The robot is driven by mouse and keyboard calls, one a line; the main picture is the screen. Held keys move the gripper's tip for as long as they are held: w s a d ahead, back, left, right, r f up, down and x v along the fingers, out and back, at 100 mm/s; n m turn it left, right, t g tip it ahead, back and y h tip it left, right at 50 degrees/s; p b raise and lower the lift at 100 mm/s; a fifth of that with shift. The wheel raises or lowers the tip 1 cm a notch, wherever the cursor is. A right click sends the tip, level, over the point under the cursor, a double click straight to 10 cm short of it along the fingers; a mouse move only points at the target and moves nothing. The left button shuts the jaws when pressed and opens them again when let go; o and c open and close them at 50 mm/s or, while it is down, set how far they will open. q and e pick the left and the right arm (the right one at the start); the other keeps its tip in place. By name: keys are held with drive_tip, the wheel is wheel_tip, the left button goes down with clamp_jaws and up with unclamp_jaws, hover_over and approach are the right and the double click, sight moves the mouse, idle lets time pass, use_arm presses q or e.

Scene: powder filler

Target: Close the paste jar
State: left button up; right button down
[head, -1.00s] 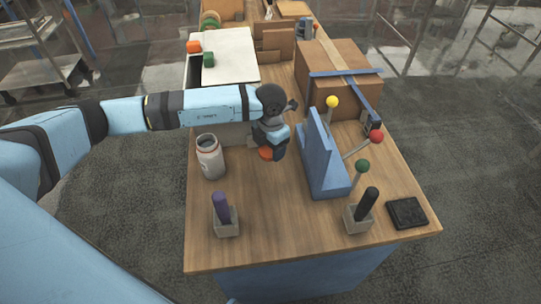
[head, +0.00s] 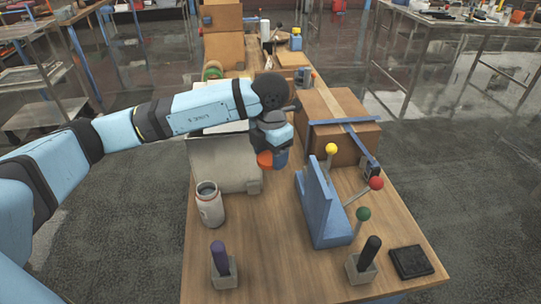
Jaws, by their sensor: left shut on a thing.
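The paste jar (head: 210,205) stands upright and open-topped on the left side of the wooden table, a pale cylinder with a grey rim. My left gripper (head: 266,154) comes in from the left and is up and to the right of the jar, pointing down. It is shut on an orange-red lid (head: 265,160), which shows under the fingers, above the table and apart from the jar. The gripper's fingertips are partly hidden by its own body. My right gripper is not in view.
A blue stand with coloured lever knobs (head: 322,212) is right of the jar. A purple-handled tool in a block (head: 221,262), a black-handled one (head: 366,260) and a black pad (head: 411,262) sit in front. A cardboard box (head: 335,120) and white cabinet (head: 222,172) stand behind.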

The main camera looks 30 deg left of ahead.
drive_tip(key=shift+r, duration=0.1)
